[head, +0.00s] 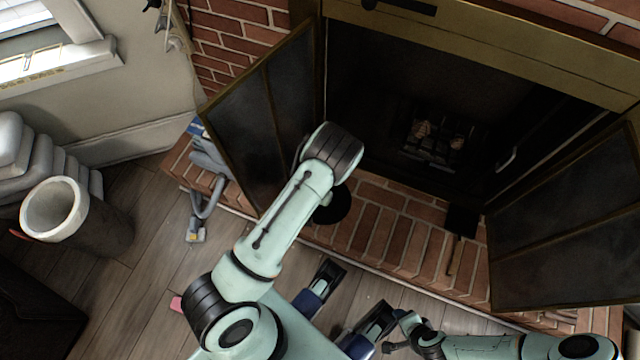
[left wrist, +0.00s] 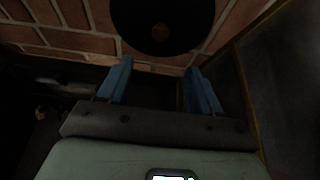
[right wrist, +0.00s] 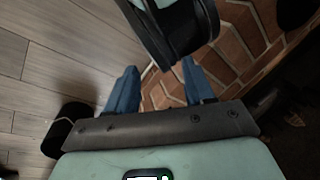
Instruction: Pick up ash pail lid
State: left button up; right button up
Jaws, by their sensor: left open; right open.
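A dark round disc, which looks like the ash pail lid (head: 335,204), is on the brick hearth in front of the fireplace, partly covered by my left arm in the head view. In the left wrist view the lid (left wrist: 165,12) is at the top, just beyond the fingertips, with a small brownish spot on it that may be its knob. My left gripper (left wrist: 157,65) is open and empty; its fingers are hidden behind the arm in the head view. My right gripper (right wrist: 160,66) is open and empty, low over the floor and hearth edge, with a mint and black arm part beyond it.
Open dark screen doors stand left (head: 262,115) and right (head: 570,235) of the firebox; the left one is close beside my left arm. A dark flat tool (head: 461,219) lies on the hearth. A pale-rimmed bin (head: 55,208) stands at the left. Wood floor lies between.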

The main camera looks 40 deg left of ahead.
pick_arm(q)
jog(key=b+x, duration=0.2)
jog(key=x, duration=0.6)
jog(key=shift+s+f+b, duration=0.1)
jog(key=shift+b, duration=0.3)
jog(key=shift+b+x, duration=0.5)
jog(key=shift+x, duration=0.6)
jog(key=shift+b+x, duration=0.45)
jog(key=shift+x, duration=0.6)
jog(key=shift+f, duration=0.35)
pick_arm(e)
jog(key=w+d+f+h, duration=0.1)
jog(key=d+f, duration=0.2)
jog(key=f, duration=0.3)
jog(key=shift+w+f+m, duration=0.15)
jog(key=shift+f+m, duration=0.15)
jog(key=shift+f, duration=0.1)
jog(key=shift+d, duration=0.1)
pick_arm(q)
grip_shut()
